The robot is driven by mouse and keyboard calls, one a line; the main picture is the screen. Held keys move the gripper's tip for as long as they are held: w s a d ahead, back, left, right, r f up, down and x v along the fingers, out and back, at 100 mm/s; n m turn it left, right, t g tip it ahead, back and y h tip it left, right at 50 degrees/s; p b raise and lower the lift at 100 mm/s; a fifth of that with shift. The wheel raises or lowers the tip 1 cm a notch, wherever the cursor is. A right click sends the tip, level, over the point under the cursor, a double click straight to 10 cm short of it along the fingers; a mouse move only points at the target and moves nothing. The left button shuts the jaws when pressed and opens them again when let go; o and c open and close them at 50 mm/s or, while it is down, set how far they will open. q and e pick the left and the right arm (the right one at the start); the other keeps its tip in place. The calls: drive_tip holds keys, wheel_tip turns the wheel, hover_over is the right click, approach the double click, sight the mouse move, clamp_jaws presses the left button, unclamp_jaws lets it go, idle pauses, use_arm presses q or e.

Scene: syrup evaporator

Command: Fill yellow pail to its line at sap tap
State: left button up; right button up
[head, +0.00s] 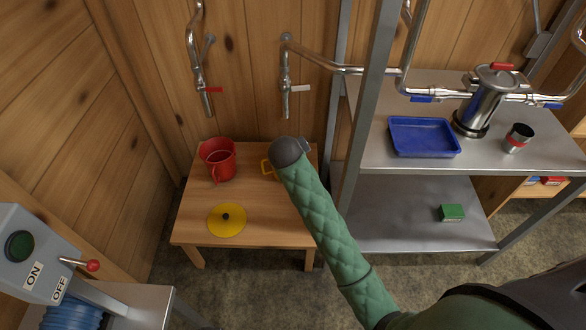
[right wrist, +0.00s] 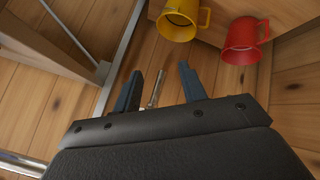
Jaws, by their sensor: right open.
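The yellow pail (right wrist: 176,30) stands on the small wooden table beneath the white-handled tap (head: 285,96). In the head view my right arm hides most of it, leaving part of its yellow handle (head: 266,166). I cannot tell how full it is, and its line is not visible. My right gripper (right wrist: 160,68) is open and empty, and a metal tap piece (right wrist: 155,88) appears between its fingers; I cannot tell whether they touch. The head view hides its fingers behind my arm. My left gripper is not in view.
A red pail (head: 218,160) stands left of the yellow one, below the red-handled tap (head: 207,92). A yellow lid (head: 227,229) lies on the table (head: 190,213). A metal shelf (head: 375,166) at right holds a blue tray (head: 424,137) and a steel canister (head: 483,103).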

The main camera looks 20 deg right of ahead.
drive_tip(key=shift+g+y, duration=0.3)
drive_tip(key=shift+y, duration=0.4)
drive_tip(key=shift+s+a+f+b, duration=0.1)
drive_tip(key=shift+s+a+f, duration=0.15)
drive_tip(key=shift+s, duration=0.5)
drive_tip(key=shift+s+a+f+b, duration=0.15)
drive_tip(key=shift+s+f, duration=0.15)
drive_tip(key=shift+s, duration=0.4)
drive_tip(key=shift+s+a+f+b, duration=0.15)
drive_tip(key=shift+s+f, duration=0.1)
drive_tip(key=shift+s, duration=0.5)
